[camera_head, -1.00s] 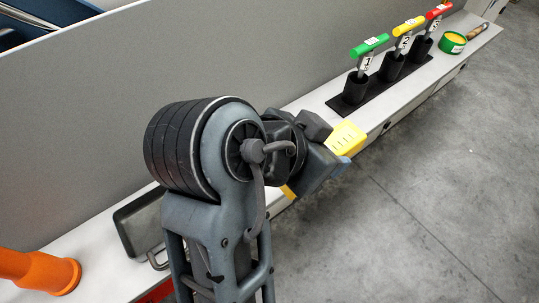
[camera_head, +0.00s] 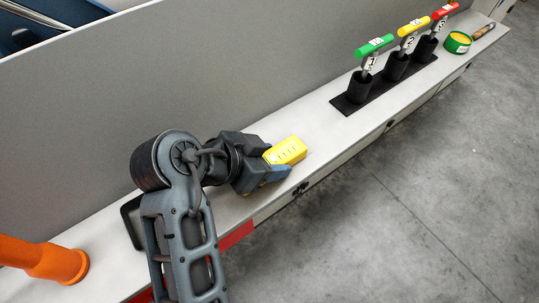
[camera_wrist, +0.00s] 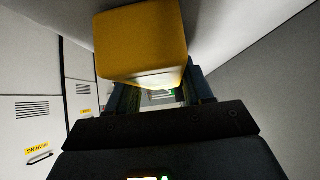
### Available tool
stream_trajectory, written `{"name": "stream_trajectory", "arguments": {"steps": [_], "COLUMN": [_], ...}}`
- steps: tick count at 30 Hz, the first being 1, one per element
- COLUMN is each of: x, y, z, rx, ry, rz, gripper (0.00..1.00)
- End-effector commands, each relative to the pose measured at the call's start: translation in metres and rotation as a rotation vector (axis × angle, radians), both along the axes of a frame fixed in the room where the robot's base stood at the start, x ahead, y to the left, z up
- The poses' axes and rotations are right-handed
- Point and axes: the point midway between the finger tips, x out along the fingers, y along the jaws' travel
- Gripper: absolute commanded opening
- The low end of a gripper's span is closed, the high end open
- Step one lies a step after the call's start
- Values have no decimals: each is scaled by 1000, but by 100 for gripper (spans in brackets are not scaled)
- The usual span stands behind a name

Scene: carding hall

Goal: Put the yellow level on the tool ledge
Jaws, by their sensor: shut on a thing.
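The yellow level (camera_head: 286,151) is a short yellow block with dark marks, seen end-on beyond my gripper. My gripper (camera_head: 272,171) is shut on it, with dark fingers on its near part. The tool ledge appears to be the long white shelf (camera_head: 310,136) along the grey panel. In the head view the level shows over the shelf near its front edge; I cannot tell whether it touches. In the wrist view the level (camera_wrist: 142,42) fills the upper middle, above my gripper (camera_wrist: 157,95), and hides part of the fingers.
A black rack (camera_head: 352,103) holds green, yellow and red T-handled tools farther along the shelf. A green tin (camera_head: 457,43) and a wooden-handled tool (camera_head: 484,31) lie beyond. Bare shelf separates the level from the rack.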

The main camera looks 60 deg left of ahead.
Motion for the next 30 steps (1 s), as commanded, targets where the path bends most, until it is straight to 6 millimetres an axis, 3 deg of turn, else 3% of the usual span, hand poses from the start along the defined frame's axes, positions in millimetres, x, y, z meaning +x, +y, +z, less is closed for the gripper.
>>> {"name": "stream_trajectory", "arguments": {"steps": [9, 10, 17, 26, 30], "x": [0, 0, 0, 0, -9], "y": [0, 0, 0, 0, 0], "z": [-2, -2, -2, 1, 9], "rx": [2, 1, 1, 1, 3], "ry": [-1, 0, 0, 0, -2], "rz": [1, 1, 1, 1, 3], "gripper": [0, 53, 75, 76, 76]}}
